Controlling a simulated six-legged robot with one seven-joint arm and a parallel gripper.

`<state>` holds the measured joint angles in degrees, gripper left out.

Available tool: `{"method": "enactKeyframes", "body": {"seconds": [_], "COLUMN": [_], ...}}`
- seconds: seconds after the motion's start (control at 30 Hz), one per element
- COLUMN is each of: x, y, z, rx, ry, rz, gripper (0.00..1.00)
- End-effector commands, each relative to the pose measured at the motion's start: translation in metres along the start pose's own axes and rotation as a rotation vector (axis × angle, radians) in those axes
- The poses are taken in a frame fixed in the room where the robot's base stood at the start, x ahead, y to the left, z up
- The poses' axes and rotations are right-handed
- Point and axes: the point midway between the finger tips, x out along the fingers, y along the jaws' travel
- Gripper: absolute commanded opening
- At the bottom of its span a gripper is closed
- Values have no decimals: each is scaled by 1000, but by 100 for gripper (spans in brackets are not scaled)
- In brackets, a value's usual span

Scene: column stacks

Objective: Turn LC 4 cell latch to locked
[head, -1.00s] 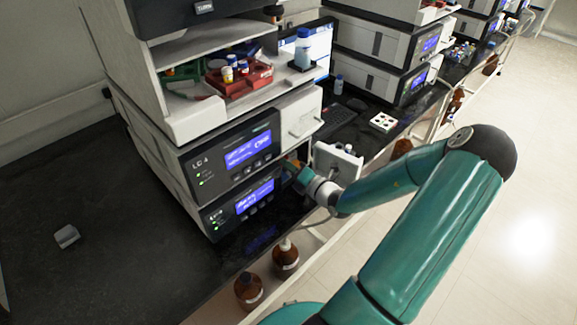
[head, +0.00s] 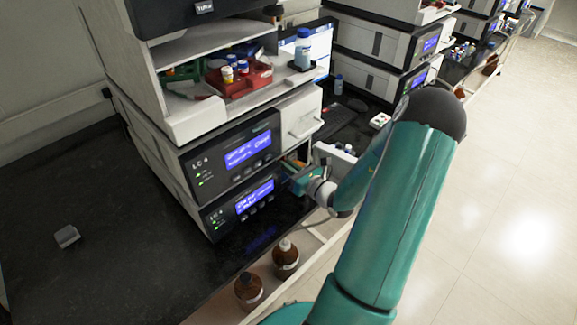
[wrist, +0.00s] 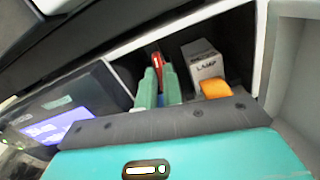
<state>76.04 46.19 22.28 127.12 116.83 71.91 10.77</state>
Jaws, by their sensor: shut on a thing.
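The LC 4 stack (head: 205,165) stands on the dark bench, with two lit blue displays on its front. My gripper (wrist: 157,84) reaches into an open bay at the right of that front. Its two green fingers are shut on a narrow red piece (wrist: 158,60), which I take to be the cell latch. Most of the latch is hidden by the fingers, so I cannot tell its position. A grey block marked LAMP (wrist: 203,60) with an orange part (wrist: 215,89) sits to the right of the fingers. In the head view my gripper hides the bay's inside.
A shelf above holds a red rack (head: 240,82) and a blue-capped bottle (head: 303,50). Two brown bottles (head: 285,262) stand below the bench edge. The bench at left is mostly clear.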

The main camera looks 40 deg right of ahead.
Motion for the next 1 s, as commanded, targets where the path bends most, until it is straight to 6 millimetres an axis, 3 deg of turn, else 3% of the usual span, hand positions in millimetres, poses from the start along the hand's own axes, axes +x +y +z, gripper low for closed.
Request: {"method": "enactKeyframes", "body": {"seconds": [0.3,0.9,0.93,1.0], "x": [0,-1,-1,-1], "y": [1,0,0,0], "z": [-1,-2,-2,-1], "rx": [-155,-194,-194,-194], "ry": [3,4,4,4], "rz": [1,-1,-1,-1], "gripper": [0,0,14,28]}}
